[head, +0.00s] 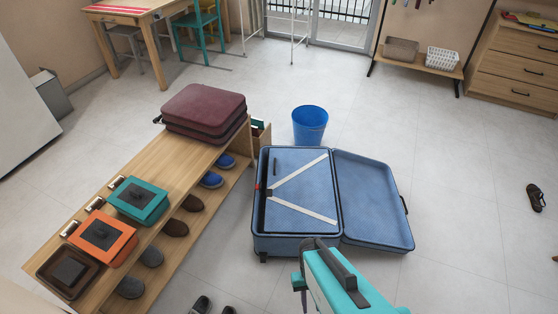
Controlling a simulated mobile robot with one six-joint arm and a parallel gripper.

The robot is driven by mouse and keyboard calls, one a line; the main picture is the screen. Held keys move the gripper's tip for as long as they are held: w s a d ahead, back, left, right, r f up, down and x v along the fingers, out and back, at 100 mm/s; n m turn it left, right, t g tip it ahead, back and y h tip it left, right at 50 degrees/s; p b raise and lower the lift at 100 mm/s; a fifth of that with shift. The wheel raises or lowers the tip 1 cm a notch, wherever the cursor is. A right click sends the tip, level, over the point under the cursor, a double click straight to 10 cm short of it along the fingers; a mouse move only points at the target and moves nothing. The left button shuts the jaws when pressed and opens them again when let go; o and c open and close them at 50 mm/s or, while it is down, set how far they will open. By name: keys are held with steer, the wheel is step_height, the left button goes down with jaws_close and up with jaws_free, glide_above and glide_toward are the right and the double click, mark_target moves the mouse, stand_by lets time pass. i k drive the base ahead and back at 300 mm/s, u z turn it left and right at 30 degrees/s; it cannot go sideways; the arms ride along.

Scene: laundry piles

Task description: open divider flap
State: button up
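An open blue suitcase (257,228) lies on the floor in the middle of the head view, its lid (370,195) folded out to the right. Over its left half lies a flat blue divider flap (310,190), closed, with two pale straps running in a V from a dark buckle at its left edge. A short dark tab (275,168) sits near the flap's upper left. My gripper (308,246) is at the front edge of the suitcase, low in the view. Its fingertips do not show clearly, and I cannot tell whether it touches the suitcase.
A wooden shoe bench (190,160) on the left carries a maroon suitcase (205,108) and teal, orange and brown boxes. Shoes stand below it. A blue bin (310,125) stands behind the open suitcase. The floor (460,215) to the right is mostly clear, with one dark sandal (536,197).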

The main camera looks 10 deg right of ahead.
mark_target(301, 197)
steer(key=i, duration=0.85)
steer(key=u, duration=0.05)
